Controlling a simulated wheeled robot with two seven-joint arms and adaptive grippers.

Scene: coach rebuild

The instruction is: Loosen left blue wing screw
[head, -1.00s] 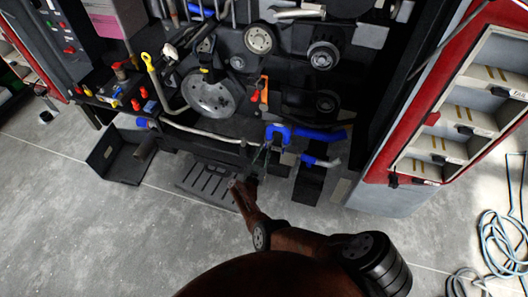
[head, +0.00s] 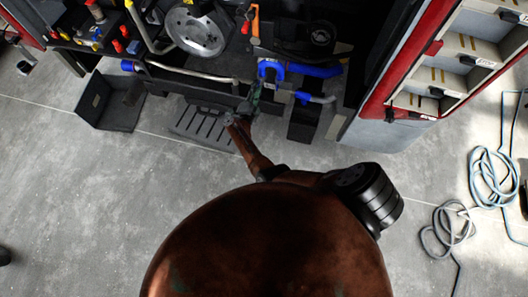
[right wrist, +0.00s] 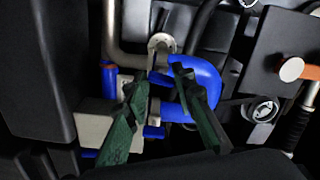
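A blue curved part (head: 271,69) sits on the front of the machine, left of a blue hose, in the head view. The same kind of blue curved part (right wrist: 205,72) shows close up in the right wrist view. A smaller upright blue piece (right wrist: 109,80) stands left of it beside a pale block (right wrist: 104,122). I cannot tell which blue piece is the left wing screw. My right gripper (right wrist: 161,73) has its two green-grey fingers apart, the right one overlapping the blue curved part. It also shows small in the head view (head: 255,93). My left gripper is not in view.
A grey metal pipe (head: 190,74) runs along the machine's front. A slotted dark plate (head: 203,125) and an open dark box (head: 110,103) lie low in front. A red-edged shelf cabinet (head: 440,75) stands right. Hoses (head: 492,180) lie on the open floor.

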